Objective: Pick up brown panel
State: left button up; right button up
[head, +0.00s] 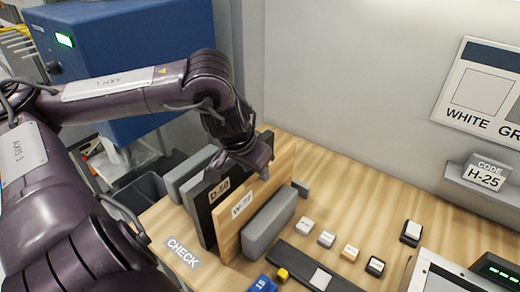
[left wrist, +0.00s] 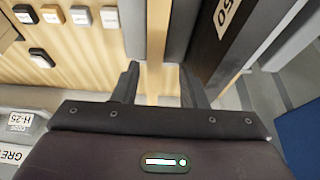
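The brown wooden panel (head: 240,208), labelled W-77, stands upright on the wooden table in the head view. In the left wrist view its top edge (left wrist: 158,35) runs down between the two fingers. My left gripper (head: 258,172) is above the panel's far part. In the left wrist view the left gripper (left wrist: 160,88) is open, one finger on each side of the panel's edge, with gaps showing. The panel's lower part is partly hidden by the grey block in front. My right gripper is not in view.
A dark panel (head: 203,215) labelled D-50 stands close behind the brown one. A grey block (head: 270,222) stands in front of it. Several small sample blocks lie to the right, near a dark strip (head: 297,262). The table (head: 340,190) is clear towards the wall.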

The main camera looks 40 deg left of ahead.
aim_at(260, 202)
pick_arm(q)
jog(key=x, duration=0.3)
jog(key=p+x, duration=0.1)
jog(key=x, duration=0.1)
jog(key=shift+d+f, duration=0.1)
jog(key=shift+d, duration=0.2)
grip_shut()
dwell(1.4)
